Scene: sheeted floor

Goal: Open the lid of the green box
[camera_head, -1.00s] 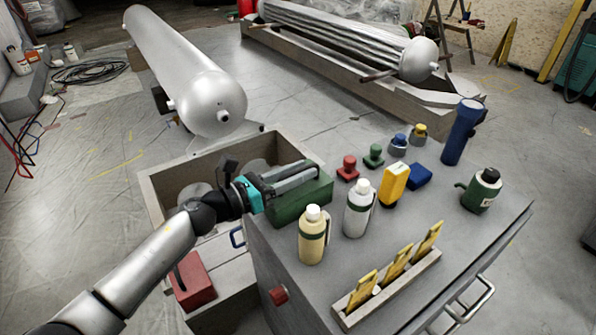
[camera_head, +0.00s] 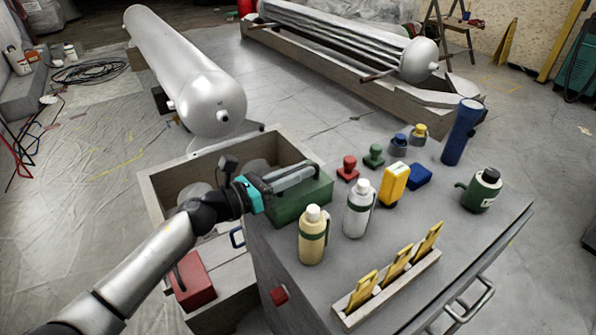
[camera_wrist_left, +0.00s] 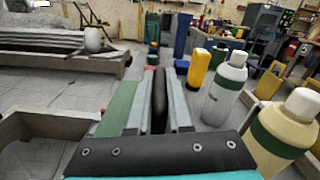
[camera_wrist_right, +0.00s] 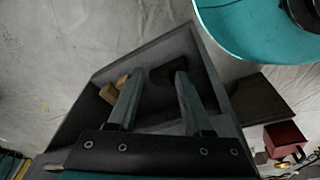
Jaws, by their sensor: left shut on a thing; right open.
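The green box (camera_head: 300,208) sits at the far left corner of the grey cabinet top. Its lid appears closed, but my gripper hides much of the top. My left gripper (camera_head: 312,171) lies low over the box, its fingers along the top. In the left wrist view the fingers (camera_wrist_left: 160,75) are shut on a dark bar, the handle (camera_wrist_left: 160,98), with the green box (camera_wrist_left: 119,108) showing just left of them. My right gripper (camera_wrist_right: 155,78) is open in the right wrist view, with nothing seen held between its fingers. It is out of the head view.
A cream bottle (camera_head: 313,240) and a white bottle (camera_head: 358,213) stand close right of the box. A yellow case (camera_head: 394,185), a blue flashlight (camera_head: 461,135) and a rack (camera_head: 392,290) are farther right. An open crate (camera_head: 152,181) adjoins the cabinet at left.

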